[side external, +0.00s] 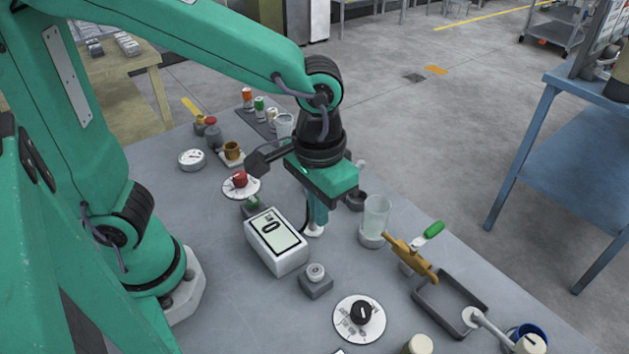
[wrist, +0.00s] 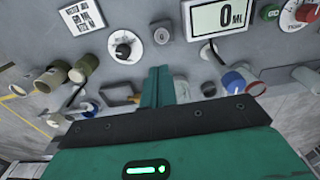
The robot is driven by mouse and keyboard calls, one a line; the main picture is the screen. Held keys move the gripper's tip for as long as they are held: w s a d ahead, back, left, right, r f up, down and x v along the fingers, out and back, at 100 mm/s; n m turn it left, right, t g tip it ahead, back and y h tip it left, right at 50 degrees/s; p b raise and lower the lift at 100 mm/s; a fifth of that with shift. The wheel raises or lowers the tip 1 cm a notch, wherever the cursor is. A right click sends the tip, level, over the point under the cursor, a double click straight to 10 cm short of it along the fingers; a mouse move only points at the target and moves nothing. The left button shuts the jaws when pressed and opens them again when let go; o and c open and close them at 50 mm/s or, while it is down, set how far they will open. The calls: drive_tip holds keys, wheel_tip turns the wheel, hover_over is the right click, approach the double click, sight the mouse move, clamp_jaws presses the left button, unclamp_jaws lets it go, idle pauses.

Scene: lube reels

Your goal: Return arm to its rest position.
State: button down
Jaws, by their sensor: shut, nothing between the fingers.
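My gripper (side external: 317,220) hangs from my green arm over the middle of the grey bench (side external: 225,310), fingers pointing down. The fingers are together with nothing held, just behind the white display box (side external: 276,240), which reads 0. In the side view I cannot tell whether the tips touch the small white piece below them. In the wrist view the shut green fingers (wrist: 157,80) show at the centre, and the display (wrist: 218,16) reads 0 ML at the top.
A clear cup (side external: 376,217), a brass tap (side external: 410,256) and a grey tray (side external: 420,293) stand right of my gripper. A black-knob dial (side external: 361,313) and a button block (side external: 316,282) are in front. A red-knob dial (side external: 240,181) and small jars are left.

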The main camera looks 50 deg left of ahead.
drive_tip(key=s+a+r+t, duration=0.1)
drive_tip(key=a+r+t, duration=0.1)
drive_tip(key=a, duration=0.6)
drive_tip(key=s+a+r+t, duration=0.2)
drive_tip(key=a+r+t, duration=0.1)
drive_tip(key=a, duration=0.6)
drive_tip(key=shift+r, duration=0.65)
idle(0.6)
